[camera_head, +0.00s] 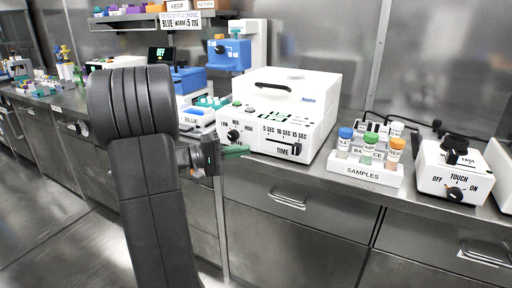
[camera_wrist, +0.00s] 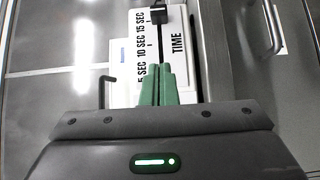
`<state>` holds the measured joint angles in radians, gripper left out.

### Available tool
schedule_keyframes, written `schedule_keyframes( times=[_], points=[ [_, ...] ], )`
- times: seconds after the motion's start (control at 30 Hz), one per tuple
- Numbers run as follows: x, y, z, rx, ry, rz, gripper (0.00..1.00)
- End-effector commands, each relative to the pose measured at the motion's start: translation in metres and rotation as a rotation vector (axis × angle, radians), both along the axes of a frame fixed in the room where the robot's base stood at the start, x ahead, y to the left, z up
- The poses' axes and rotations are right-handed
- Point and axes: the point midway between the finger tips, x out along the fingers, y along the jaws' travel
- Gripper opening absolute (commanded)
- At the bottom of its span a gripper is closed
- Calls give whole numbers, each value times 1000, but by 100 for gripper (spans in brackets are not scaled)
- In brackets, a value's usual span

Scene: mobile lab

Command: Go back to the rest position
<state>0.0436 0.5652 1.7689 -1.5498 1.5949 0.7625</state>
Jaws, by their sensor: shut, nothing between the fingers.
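My gripper (camera_head: 236,151) is at the end of my dark arm, in front of the left part of the counter's edge. Its green fingers are together with nothing between them. They point to the right in the head view, toward the front of a white machine (camera_head: 318,128) with a TIME slider. In the wrist view the green fingertips (camera_wrist: 157,84) appear below the TIME slider knob (camera_wrist: 159,15) and beside the 5, 10 and 15 SEC labels. I cannot tell whether the fingers touch the machine.
A white SAMPLES rack (camera_head: 364,172) with colour-capped tubes stands right of the machine. A TOUCH mixer (camera_head: 454,178) is further right. A blue device (camera_head: 229,54) stands behind, left of the machine. Steel drawers (camera_head: 292,235) lie below the counter. The floor (camera_head: 60,235) at left is clear.

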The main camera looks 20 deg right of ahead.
Motion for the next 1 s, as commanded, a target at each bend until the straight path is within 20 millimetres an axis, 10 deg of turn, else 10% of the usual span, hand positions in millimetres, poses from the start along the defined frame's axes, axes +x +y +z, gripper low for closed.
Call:
schedule_keyframes(
  times=[0.6, 1.0],
  points=[
    [1, 13, 0, -1, 0, -1, 0],
    [-4, -40, -1, 0, -1, -4, 0]
  ],
)
